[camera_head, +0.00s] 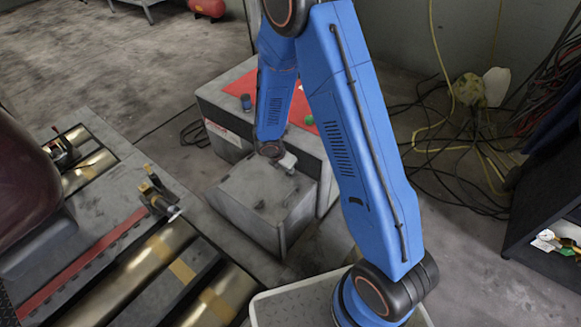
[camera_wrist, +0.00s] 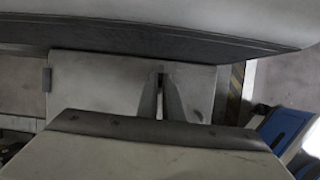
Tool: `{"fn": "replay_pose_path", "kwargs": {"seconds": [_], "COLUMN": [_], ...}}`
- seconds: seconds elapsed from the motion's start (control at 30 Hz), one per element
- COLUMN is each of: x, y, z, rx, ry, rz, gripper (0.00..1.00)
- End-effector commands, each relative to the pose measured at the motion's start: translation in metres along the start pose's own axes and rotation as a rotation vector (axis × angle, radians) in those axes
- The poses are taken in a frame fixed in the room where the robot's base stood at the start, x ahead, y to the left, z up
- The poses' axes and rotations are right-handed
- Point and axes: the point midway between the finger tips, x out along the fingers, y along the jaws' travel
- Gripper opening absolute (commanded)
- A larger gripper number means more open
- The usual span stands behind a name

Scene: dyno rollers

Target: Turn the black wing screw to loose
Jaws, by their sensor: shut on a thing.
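My gripper (camera_head: 288,162) is low over the back part of the grey box's top (camera_head: 240,190) in the head view. In the wrist view its two dark, tapering fingers (camera_wrist: 161,76) come nearly together, with a thin bright gap between them further down. They are shut on a small dark thing at their tips, which I take for the black wing screw. The screw is mostly hidden by the fingers, and its wings and turn angle cannot be made out. A pale grey surface (camera_wrist: 100,85) lies behind the fingers.
A small dark knob (camera_head: 260,204) stands on the box top. A larger grey block (camera_head: 237,91) with a red top is just behind. Metal rollers (camera_head: 150,262) lie at the left. Cables (camera_head: 455,150) cover the floor at the right.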

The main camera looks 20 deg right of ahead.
Motion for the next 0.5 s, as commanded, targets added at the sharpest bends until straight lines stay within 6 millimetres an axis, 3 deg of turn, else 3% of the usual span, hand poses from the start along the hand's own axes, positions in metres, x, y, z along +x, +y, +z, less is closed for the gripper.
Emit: {"fn": "replay_pose_path", "kwargs": {"seconds": [0.5], "x": [-0.0001], "y": [-0.0007], "z": [-0.0001], "rx": [-0.042], "ry": [0.0], "rz": [0.017], "gripper": [0.0]}}
